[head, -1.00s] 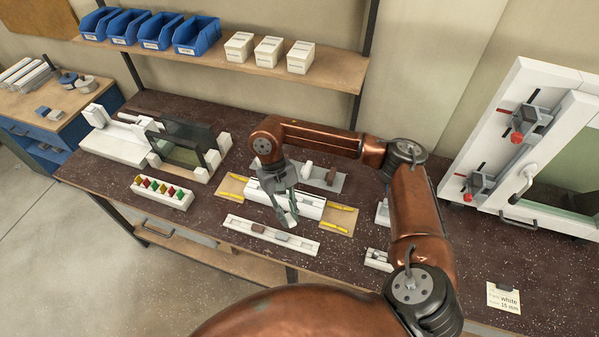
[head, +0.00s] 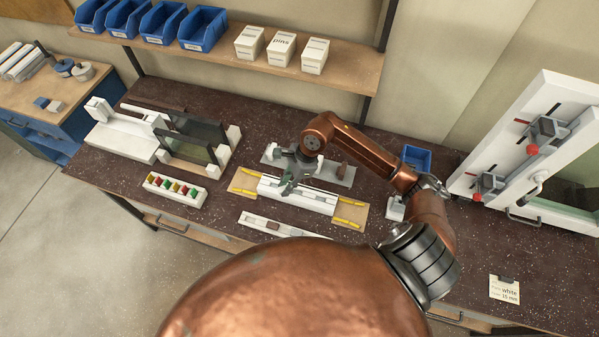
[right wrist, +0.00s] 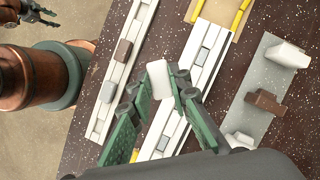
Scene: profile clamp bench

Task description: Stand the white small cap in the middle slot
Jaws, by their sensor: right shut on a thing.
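My right gripper (head: 287,190) is over the long white profile (head: 318,205) on the bench. In the right wrist view, the right gripper (right wrist: 158,98) is shut on a small white cap (right wrist: 159,79). The cap sticks out beyond the fingertips and looks apart from the profile (right wrist: 182,88). Grey patches show along the profile's channel. The gripper hides part of the profile, and I cannot tell which slot is the middle one. My left gripper (right wrist: 38,12) shows only at the top left corner of the wrist view, its opening unclear.
A white strip (head: 252,219) with brown and grey pieces lies in front of the profile. Behind it, a grey plate (right wrist: 252,88) carries white and brown upright pieces. Yellow bars (head: 348,222) sit at the profile's ends. A card (head: 504,290) reads "white 15 mm".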

